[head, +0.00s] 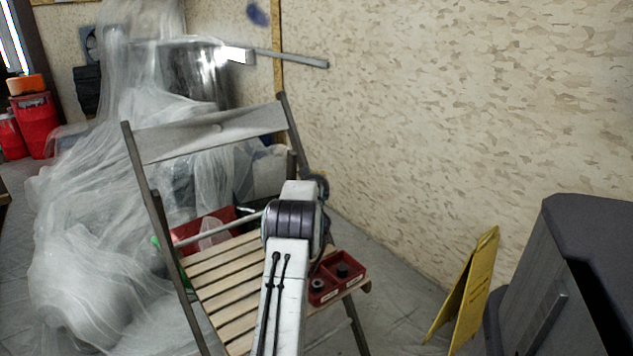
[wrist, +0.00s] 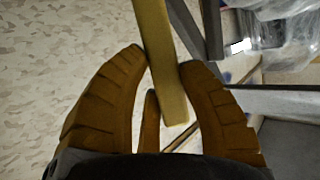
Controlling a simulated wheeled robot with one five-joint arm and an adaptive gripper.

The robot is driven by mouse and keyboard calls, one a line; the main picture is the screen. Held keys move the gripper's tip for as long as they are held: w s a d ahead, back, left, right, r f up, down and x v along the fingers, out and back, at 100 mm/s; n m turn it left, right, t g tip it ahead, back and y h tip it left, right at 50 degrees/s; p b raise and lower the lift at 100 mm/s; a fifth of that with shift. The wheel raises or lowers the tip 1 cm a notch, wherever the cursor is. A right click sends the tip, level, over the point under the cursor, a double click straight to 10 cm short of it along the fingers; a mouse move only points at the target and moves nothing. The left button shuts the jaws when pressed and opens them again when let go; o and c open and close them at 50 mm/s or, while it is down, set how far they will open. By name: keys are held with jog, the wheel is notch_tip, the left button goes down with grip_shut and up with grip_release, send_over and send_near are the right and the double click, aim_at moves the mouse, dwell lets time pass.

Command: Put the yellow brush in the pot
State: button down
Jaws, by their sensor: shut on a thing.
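My gripper (wrist: 166,62) is shut on the yellow brush (wrist: 153,22) in the wrist view. A long, flat yellow length of it passes between the brown fingers and runs out of the top of the picture; its far end is out of view. In the head view the brush and the fingers are hidden behind my arm. The shiny metal pot (head: 207,85) with a long straight handle stands at the upper left of the head view, beyond the chair and partly behind clear sheeting. What looks like the pot also shows at the upper right of the wrist view (wrist: 266,34), apart from the brush.
A folding wooden chair (head: 225,275) stands in front of my arm, with a red tray (head: 350,272) on its seat. A yellow floor sign (head: 468,290) and a grey bin (head: 575,260) stand at the right. Plastic sheeting (head: 85,270) drapes the left; a wall closes the back.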

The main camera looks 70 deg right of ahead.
jog(key=shift+f+b, duration=1.3)
jog(key=shift+f, duration=1.55)
jog(key=c, duration=0.8)
grip_release()
jog(key=shift+o, duration=0.2)
jog(key=s+a+b, duration=0.2)
jog(key=a+b, duration=0.6)
jog(key=a, duration=0.1)
